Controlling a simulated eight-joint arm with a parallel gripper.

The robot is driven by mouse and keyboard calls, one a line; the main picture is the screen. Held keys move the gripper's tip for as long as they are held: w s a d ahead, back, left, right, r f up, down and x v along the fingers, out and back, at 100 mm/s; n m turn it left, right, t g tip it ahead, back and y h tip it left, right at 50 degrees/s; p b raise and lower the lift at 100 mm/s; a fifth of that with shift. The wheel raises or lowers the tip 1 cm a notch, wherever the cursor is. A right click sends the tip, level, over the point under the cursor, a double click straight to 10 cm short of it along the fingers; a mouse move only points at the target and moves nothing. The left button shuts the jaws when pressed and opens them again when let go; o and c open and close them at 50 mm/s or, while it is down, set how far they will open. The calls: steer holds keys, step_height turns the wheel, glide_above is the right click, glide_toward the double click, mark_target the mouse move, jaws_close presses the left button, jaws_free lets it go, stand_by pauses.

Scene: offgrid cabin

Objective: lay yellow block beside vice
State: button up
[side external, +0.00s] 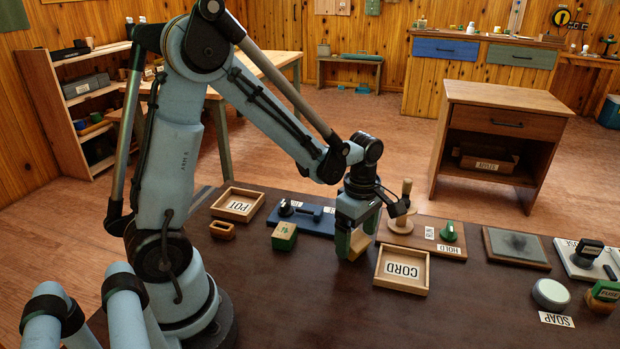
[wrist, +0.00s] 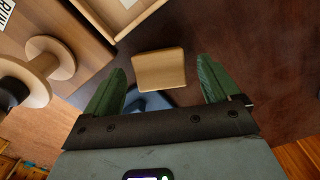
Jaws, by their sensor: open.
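A pale yellow wood-coloured block (side external: 361,243) shows at my gripper's fingers in the side view. In the wrist view the same block (wrist: 160,70) lies between the two green fingertips, with a gap on each side. My gripper (side external: 354,244) is open and low over the dark table, left of the CORD tray; it also shows in the wrist view (wrist: 163,88). A blue base with a dark knob and bar (side external: 296,216) stands left of my gripper and may be the vice; I cannot tell for sure. The fingers hide part of the block.
The CORD tray (side external: 402,271) is close to the right of my gripper. A wooden board (side external: 425,246) with a peg and green knob stands behind it. A green-and-yellow box (side external: 284,237) and the POT tray (side external: 237,205) are at left. The front table is clear.

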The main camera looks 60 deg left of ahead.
steer(key=shift+f, duration=0.9)
steer(key=c, duration=1.1)
steer(key=shift+c, duration=0.2)
steer(key=shift+r, duration=0.15)
